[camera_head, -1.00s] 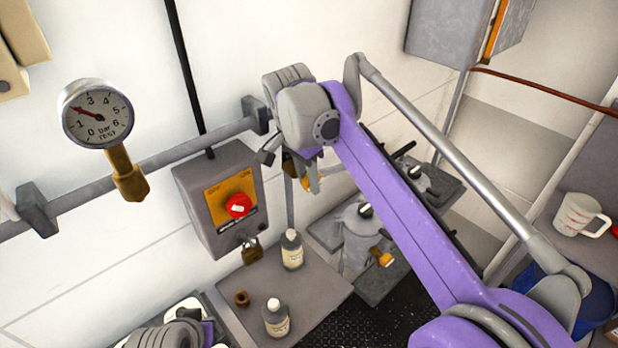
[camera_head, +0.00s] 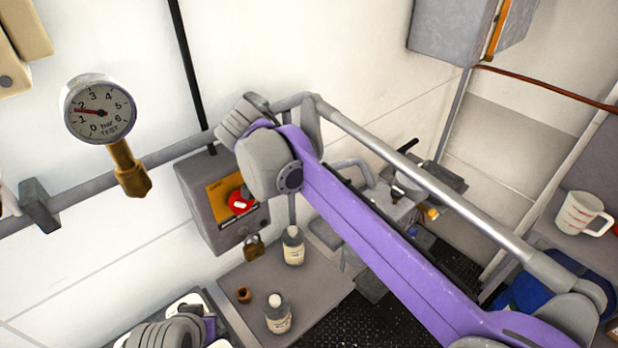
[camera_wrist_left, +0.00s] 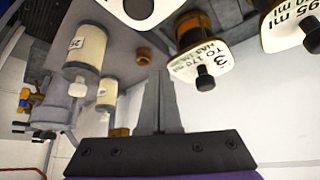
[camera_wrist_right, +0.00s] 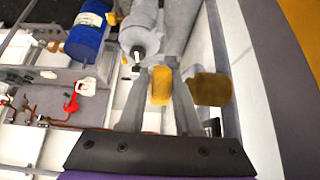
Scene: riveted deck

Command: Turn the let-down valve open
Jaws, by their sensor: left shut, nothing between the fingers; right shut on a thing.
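A yellow block-shaped handle (camera_wrist_right: 162,85) sits between the fingers of my right gripper (camera_wrist_right: 161,92) in the right wrist view. The gripper is shut on it; it appears to be the valve's handle. A darker brass part (camera_wrist_right: 211,89) lies just right of the right finger. In the head view my purple arm hides this gripper and the valve. A round pressure gauge (camera_head: 101,108) on a brass fitting (camera_head: 129,170) has its needle near 2. My left gripper (camera_wrist_left: 158,78) is shut and empty, its tips near a small brass ring (camera_wrist_left: 143,56).
A grey box with a red knob (camera_head: 240,201) and a brass padlock (camera_head: 254,246) is on the wall. Two labelled bottles (camera_head: 293,247) (camera_head: 278,317) stand on a grey shelf (camera_head: 325,285). A white measuring jug (camera_head: 582,213) is at the right.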

